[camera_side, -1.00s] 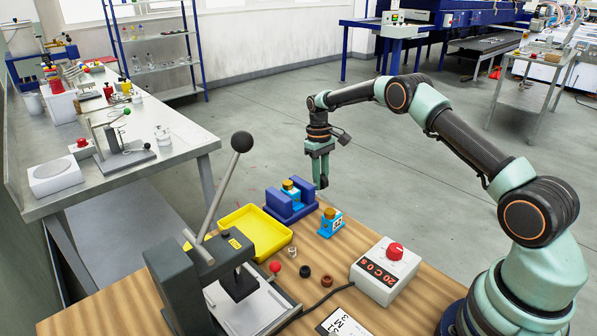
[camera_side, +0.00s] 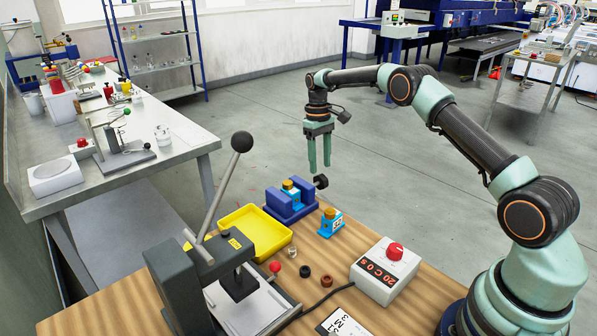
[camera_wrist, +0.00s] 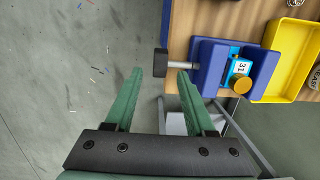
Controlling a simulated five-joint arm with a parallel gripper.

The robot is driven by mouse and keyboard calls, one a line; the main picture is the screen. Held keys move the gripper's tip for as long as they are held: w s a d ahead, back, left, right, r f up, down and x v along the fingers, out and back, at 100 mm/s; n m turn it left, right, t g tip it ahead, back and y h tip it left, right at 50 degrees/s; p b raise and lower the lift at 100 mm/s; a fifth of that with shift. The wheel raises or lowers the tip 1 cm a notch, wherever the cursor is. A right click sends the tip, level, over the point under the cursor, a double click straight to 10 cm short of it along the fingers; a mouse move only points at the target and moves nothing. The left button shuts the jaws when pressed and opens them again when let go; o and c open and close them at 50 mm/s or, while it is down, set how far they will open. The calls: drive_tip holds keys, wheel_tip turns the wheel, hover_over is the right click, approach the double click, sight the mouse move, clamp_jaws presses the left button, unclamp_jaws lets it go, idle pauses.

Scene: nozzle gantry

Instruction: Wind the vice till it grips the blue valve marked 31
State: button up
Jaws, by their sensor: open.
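The blue vice (camera_side: 290,209) stands at the table's far edge; it also shows in the wrist view (camera_wrist: 206,66). The light-blue valve marked 31 (camera_wrist: 242,66), with a gold cap, sits upright between its jaws, also seen in the side view (camera_side: 291,190). I cannot tell whether both jaws touch it. The vice's black handle knob (camera_side: 321,181) sticks out past the table edge on a silver screw (camera_wrist: 183,65). My gripper (camera_side: 319,168) is open and empty, above the knob. In the wrist view the knob (camera_wrist: 161,62) appears between my fingertips (camera_wrist: 159,71).
A second light-blue valve (camera_side: 331,223) stands beside the vice. A yellow tray (camera_side: 262,237) lies on its other side. A control box with a red knob (camera_side: 385,272) and a lever press (camera_side: 190,285) stand nearer. Small round parts (camera_side: 305,271) lie between. Space beyond the table edge is clear.

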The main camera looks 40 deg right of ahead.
sight(321, 175)
wheel_tip(321, 175, up, 6)
drive_tip(key=shift+w+r, duration=0.25)
drive_tip(key=shift+w, duration=0.15)
drive_tip(key=shift+d, duration=0.1)
drive_tip(key=shift+r, duration=0.1)
drive_tip(key=shift+t, duration=0.7)
drive_tip(key=f, duration=0.3)
drive_tip(key=s+f, duration=0.1)
drive_tip(key=f, duration=0.7)
drive_tip(key=shift+s+a+f, duration=0.2)
drive_tip(key=shift+s, duration=0.1)
clamp_jaws()
